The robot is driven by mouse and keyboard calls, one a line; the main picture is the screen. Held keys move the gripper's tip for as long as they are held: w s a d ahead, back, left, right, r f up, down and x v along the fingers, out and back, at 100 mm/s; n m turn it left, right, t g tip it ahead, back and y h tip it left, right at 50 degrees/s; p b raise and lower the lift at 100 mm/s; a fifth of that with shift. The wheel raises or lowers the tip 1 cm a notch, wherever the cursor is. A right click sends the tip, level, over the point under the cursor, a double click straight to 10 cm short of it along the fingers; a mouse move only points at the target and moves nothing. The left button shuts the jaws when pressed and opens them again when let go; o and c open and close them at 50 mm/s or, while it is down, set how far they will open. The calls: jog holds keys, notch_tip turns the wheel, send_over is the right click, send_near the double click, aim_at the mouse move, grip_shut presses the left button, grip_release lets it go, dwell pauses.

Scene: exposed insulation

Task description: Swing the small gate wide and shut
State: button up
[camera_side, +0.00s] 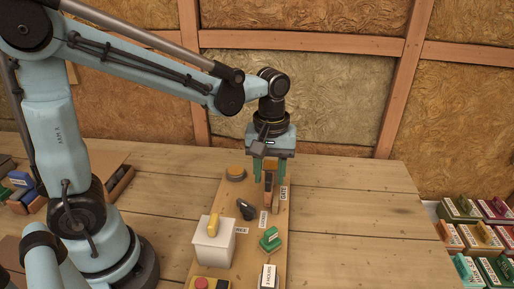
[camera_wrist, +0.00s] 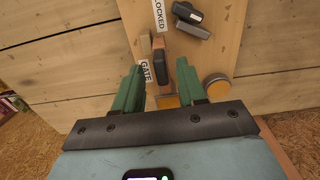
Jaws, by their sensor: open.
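The small gate (camera_side: 268,188) is a brown-orange piece standing upright on the wooden board (camera_side: 250,190), beside a label reading GATE (camera_side: 284,193). In the wrist view the gate (camera_wrist: 161,58) shows between and just beyond the fingertips, next to a tan post (camera_wrist: 146,46). My gripper (camera_side: 269,178) points down over the far end of the board, its green fingers partly hiding the gate. In the wrist view my gripper (camera_wrist: 160,78) is open, one finger on each side of the gate. Contact with the gate cannot be made out.
A black latch (camera_side: 245,209), an amber round knob (camera_side: 235,173), a green switch (camera_side: 270,239), a white box with a yellow handle (camera_side: 213,245) and a red button (camera_side: 201,284) share the board. Crates of coloured blocks (camera_side: 478,235) stand right. Bare table (camera_side: 350,215) lies right of the board.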

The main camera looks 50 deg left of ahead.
notch_tip(320, 180, up, 12)
dwell(0.6)
jog(key=shift+f, duration=0.15)
jog(key=s+a+f+m+t, duration=0.4)
jog(key=s+f+m+t, duration=0.1)
jog(key=f+m+t, duration=0.2)
jog(key=shift+s+f+m, duration=0.25)
jog(key=shift+f+m, duration=0.2)
jog(key=shift+m, duration=0.65)
